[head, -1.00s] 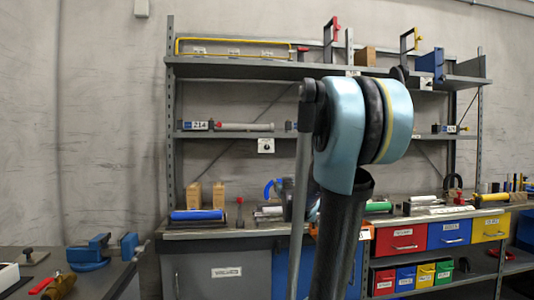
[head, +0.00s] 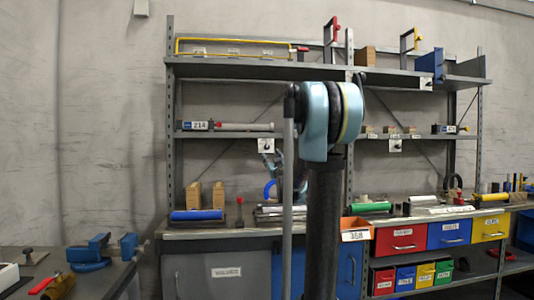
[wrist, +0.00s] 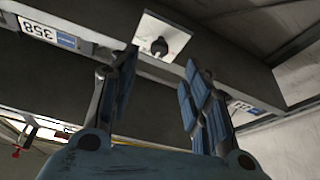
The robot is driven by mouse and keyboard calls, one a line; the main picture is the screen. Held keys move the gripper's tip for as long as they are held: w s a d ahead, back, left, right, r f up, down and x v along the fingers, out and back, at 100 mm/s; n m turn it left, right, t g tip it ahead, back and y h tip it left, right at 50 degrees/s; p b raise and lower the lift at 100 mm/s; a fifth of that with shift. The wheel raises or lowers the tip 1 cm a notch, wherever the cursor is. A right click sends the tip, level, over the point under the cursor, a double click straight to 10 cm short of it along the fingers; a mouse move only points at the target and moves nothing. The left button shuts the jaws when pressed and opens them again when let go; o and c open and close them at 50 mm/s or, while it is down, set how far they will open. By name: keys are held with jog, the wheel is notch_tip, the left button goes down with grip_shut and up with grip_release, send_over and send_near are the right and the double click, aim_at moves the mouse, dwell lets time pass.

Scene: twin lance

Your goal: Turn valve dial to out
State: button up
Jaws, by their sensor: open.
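A black valve dial (wrist: 159,47) on a white square plate (wrist: 176,36) is fixed to a shelf edge in the wrist view. It appears to be the left dial (head: 266,146) on the middle shelf in the head view. My gripper (wrist: 161,72) is open and empty, its blue-padded fingers to either side of the dial in the picture. The dial appears beyond the fingertips, apart from them. In the head view my gripper (head: 271,165) shows partly, just below that plate, behind my arm. Marks on the plate and the dial's setting are too small to read.
Similar dial plates hang at the middle shelf's right (head: 396,146) and on the upper shelf (head: 426,83). A label reading 358 (wrist: 47,31) is beside the dial in the wrist view. The shelf edge (head: 220,135) runs along the dial's height. The bench below holds a blue roller (head: 197,215).

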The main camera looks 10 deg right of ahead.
aim_at(267, 148)
jog(key=x, duration=1)
grip_shut()
